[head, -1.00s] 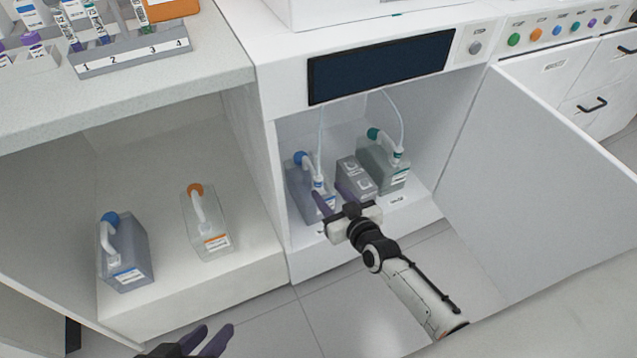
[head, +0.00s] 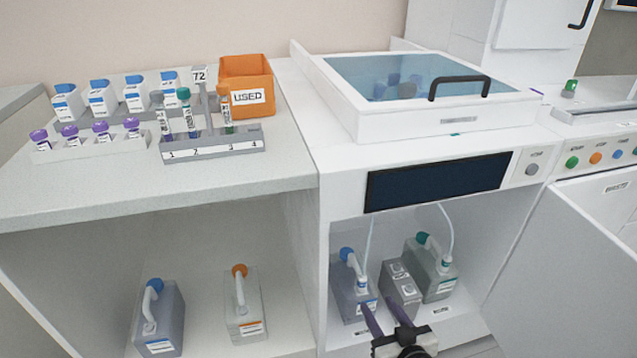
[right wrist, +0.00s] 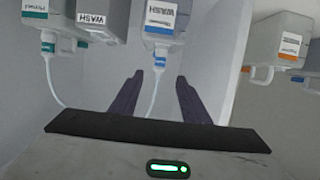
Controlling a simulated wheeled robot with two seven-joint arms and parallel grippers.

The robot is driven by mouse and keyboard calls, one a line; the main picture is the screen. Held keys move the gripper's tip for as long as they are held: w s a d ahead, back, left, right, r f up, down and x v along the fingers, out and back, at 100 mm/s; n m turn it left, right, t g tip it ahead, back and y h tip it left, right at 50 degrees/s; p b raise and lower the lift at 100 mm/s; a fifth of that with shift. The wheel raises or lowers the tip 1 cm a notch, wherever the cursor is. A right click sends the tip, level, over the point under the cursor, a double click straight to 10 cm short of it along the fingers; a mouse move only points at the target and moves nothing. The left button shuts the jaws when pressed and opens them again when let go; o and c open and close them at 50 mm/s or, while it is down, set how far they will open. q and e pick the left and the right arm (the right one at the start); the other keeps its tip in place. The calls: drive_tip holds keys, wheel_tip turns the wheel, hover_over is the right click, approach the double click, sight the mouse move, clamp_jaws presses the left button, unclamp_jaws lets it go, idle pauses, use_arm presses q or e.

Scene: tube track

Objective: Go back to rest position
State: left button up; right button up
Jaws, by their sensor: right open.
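My right gripper (head: 377,303) is open and empty, with dark purple fingers. In the head view it is low at the open machine compartment, its fingers overlapping the front of the blue-capped bottle (head: 347,287). In the right wrist view the spread fingers (right wrist: 158,78) have only a thin tube showing between them. The blue-labelled bottle (right wrist: 160,18) is beyond the fingertips; I see no grip on it. My left gripper is not in view.
A grey container (head: 400,288) and a green-capped bottle (head: 432,270) share the compartment. The open door (head: 570,270) stands at right. At left, a shelf holds blue-capped (head: 160,318) and orange-capped (head: 245,305) bottles. The countertop (head: 60,195) bears racks and an orange bin (head: 246,88).

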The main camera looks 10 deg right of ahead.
use_arm(q)
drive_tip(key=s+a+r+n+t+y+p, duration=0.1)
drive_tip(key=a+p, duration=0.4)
drive_tip(key=p, duration=0.6)
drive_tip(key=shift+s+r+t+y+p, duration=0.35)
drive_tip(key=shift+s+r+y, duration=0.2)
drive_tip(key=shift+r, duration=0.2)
use_arm(e)
drive_tip(key=s+a+r+g, duration=0.2)
drive_tip(key=s+r, duration=0.1)
drive_tip(key=s, duration=0.5)
drive_tip(key=s+a+r+g+y, duration=0.1)
drive_tip(key=s+a+r+g, duration=0.1)
drive_tip(key=s, duration=0.5)
drive_tip(key=s+a+r+n+g, duration=0.1)
drive_tip(key=s+a+r+g, duration=0.1)
drive_tip(key=s, duration=0.6)
wheel_tip(320, 180, up, 2)
drive_tip(key=shift+s+a+r, duration=0.25)
drive_tip(key=shift+s+a, duration=0.05)
drive_tip(key=shift+a, duration=0.2)
